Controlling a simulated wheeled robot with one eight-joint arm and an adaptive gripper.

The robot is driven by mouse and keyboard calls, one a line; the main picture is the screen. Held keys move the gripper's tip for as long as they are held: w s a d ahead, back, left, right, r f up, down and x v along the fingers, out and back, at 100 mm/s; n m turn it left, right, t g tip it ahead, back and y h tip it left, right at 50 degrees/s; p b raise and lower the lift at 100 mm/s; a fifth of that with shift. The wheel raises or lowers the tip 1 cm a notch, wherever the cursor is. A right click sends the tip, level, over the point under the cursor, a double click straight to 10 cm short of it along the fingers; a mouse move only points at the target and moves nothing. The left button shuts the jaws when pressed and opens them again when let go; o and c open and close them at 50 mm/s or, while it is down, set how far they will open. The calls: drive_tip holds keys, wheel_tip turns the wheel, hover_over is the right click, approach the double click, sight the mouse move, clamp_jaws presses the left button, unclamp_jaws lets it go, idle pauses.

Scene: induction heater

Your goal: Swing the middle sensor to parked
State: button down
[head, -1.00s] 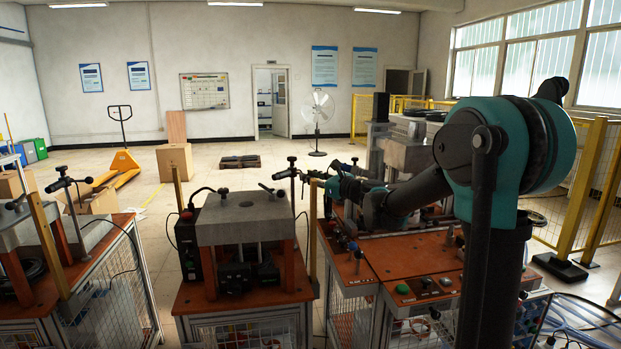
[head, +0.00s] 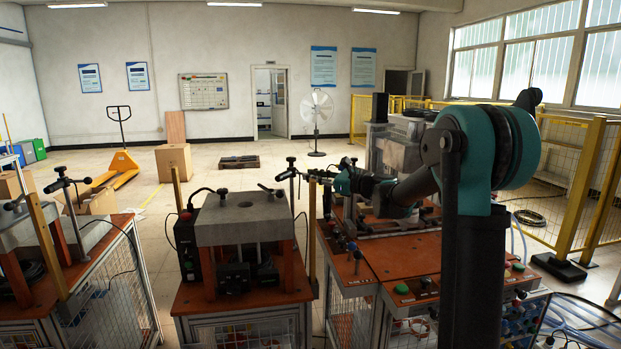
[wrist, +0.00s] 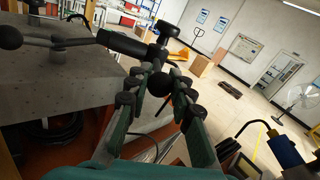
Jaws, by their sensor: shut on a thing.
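In the wrist view the sensor's black cylinder (wrist: 124,42) runs across the top left, above the block's edge. A round black knob (wrist: 186,83) sits between my fingertips. My gripper (wrist: 165,88) is shut on this knob. In the head view my gripper (head: 328,177) is small, just right of the sensor, and its fingers are hard to make out.
The right station's orange top (head: 400,255) lies below my arm. A cable with a blue part (wrist: 284,148) shows at the wrist view's right. Open floor lies behind the stations.

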drive_tip(key=shift+w+d+n+g+y, duration=0.1)
drive_tip(key=shift+w+n+g+y, duration=0.2)
drive_tip(key=shift+w+n+g, duration=1.2)
drive_tip(key=shift+w+n+g+y, duration=0.3)
drive_tip(key=shift+n+g, duration=0.65)
drive_tip(key=shift+g, duration=1.35)
drive_tip(key=shift+w+d+n+g+y, duration=0.1)
drive_tip(key=shift+w+n+g+y, duration=0.2)
drive_tip(key=shift+w+n+g, duration=1.2)
drive_tip(key=shift+s+g, duration=0.5)
drive_tip(key=shift+s, duration=0.05)
drive_tip(key=c, duration=1.3)
unclamp_jaws()
wheel_tip(320, 180, up, 10)
